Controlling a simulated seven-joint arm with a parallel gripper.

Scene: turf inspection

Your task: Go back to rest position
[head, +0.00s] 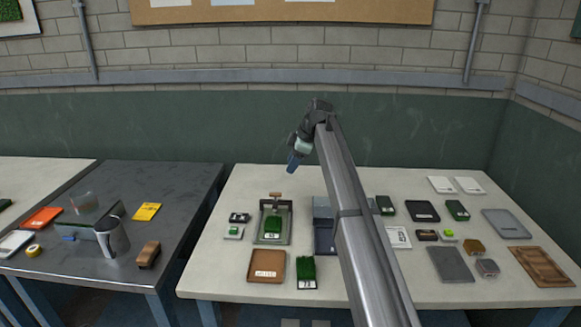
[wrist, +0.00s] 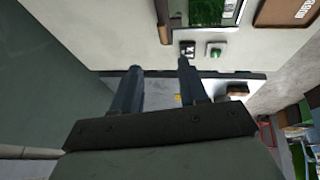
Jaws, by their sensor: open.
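My gripper (head: 298,155) is raised in the air above the back of the white table (head: 340,285), in front of the green wall band. In the wrist view my gripper (wrist: 157,72) shows two blue-grey fingers spread apart with nothing between them. Below it in the head view stands a grey frame (head: 262,238) with a green turf piece (head: 273,223) in it. My arm crosses the table and hides part of its middle.
A brown tray (head: 267,267) and a green turf sample (head: 306,270) lie at the table's front. Several turf samples, trays and small blocks fill the right side.

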